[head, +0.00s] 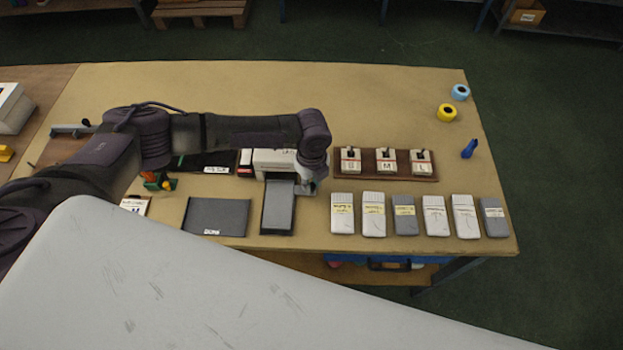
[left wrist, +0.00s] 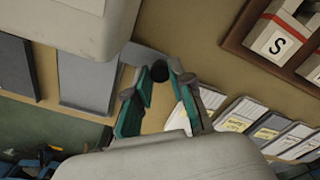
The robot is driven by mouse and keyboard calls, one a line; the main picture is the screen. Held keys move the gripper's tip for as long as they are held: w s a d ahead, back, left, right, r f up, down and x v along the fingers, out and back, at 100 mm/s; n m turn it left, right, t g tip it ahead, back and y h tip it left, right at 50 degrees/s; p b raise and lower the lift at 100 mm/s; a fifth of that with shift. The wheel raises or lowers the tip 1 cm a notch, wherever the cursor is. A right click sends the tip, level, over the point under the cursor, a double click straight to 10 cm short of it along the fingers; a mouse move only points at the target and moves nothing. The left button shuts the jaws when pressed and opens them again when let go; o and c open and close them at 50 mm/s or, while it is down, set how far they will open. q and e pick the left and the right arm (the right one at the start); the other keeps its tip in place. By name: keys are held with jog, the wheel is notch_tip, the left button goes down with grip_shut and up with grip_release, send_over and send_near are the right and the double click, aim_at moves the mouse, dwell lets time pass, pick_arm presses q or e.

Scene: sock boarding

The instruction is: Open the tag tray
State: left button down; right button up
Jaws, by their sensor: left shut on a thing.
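The pale box (head: 273,160) stands mid-table, partly covered by my left arm, and fills the upper left of the left wrist view (left wrist: 75,25). A pale grey strip, which I take as the tag tray's edge (left wrist: 148,56), shows at its right side. My left gripper (head: 309,187) is at the box's right front corner. In the left wrist view its teal fingers (left wrist: 160,108) are a little apart, at the strip; the exact contact is hidden. A dark flat slab (head: 278,208) lies in front of the box. My right gripper is not in view.
A dark mat (head: 217,217) lies left of the slab. Several packets (head: 374,214) lie in a row at the right. A brown rack (head: 387,177) with S, M and L blocks stands behind them. The table's back is mostly clear, with tape rolls (head: 447,112) at the right.

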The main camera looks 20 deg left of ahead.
pick_arm(q)
jog(key=c, duration=1.3)
grip_release()
jog(key=shift+s+f, duration=0.1)
jog(key=shift+s, duration=0.1)
jog(key=shift+w, duration=0.1)
notch_tip(320, 180, up, 12)
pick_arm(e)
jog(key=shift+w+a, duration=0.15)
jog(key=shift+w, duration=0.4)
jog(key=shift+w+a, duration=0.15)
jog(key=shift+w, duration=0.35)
